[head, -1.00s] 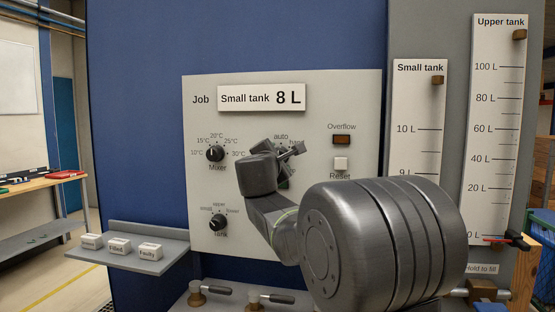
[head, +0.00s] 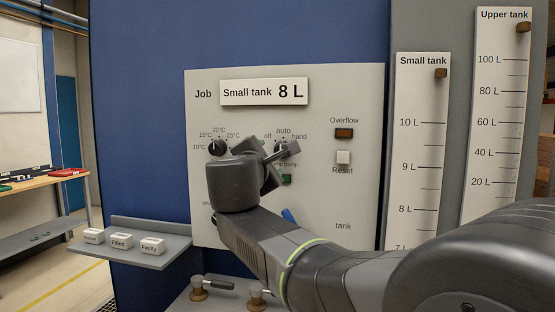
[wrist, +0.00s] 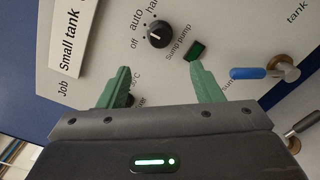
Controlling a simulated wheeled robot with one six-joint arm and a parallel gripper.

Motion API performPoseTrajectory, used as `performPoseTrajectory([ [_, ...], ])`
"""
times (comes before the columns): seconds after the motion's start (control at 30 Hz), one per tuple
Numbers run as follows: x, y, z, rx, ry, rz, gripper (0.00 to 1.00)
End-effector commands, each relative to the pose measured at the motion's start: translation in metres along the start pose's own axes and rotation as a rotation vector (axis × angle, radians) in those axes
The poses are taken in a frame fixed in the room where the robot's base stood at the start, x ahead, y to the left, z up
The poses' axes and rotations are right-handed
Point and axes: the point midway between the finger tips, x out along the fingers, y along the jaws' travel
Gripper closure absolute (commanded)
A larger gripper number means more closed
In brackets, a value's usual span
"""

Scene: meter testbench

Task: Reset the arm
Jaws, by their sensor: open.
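My arm reaches across the front of the control panel (head: 360,90) in the head view. My gripper shows at its end, partly hidden behind my wrist, close to the sump pump knob (head: 280,149). In the wrist view my gripper (wrist: 158,88) is open, its two green fingers apart with nothing between them. The black sump pump knob (wrist: 158,36) stands beyond the fingertips, apart from them. The dark green sump pump button or lamp (wrist: 196,50) is beside it. The mixer knob (head: 217,147) is partly covered, and the tank knob is hidden behind my arm.
A job card (head: 264,93) reads "Small tank 8 L". The overflow lamp (head: 344,133) and white reset button (head: 343,157) are right of the knobs. A blue-handled valve (wrist: 262,71) sticks out below. A shelf (head: 135,257) with label blocks is at lower left.

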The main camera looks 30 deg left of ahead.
Motion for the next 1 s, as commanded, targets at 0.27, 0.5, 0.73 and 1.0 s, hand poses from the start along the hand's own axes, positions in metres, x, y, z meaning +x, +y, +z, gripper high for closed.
performPoseTrajectory([
  [0.27, -0.004, 0.0, 0.0, 0.0, 0.0, 0.0, 0.41],
  [0.5, 0.001, 0.0, 0.0, -0.001, -0.001, -0.001, 0.41],
  [0.73, 0.036, 0.0, 0.001, -0.002, -0.003, -0.003, 0.41],
  [1.0, 0.09, 0.0, 0.001, -0.002, -0.002, -0.002, 0.41],
])
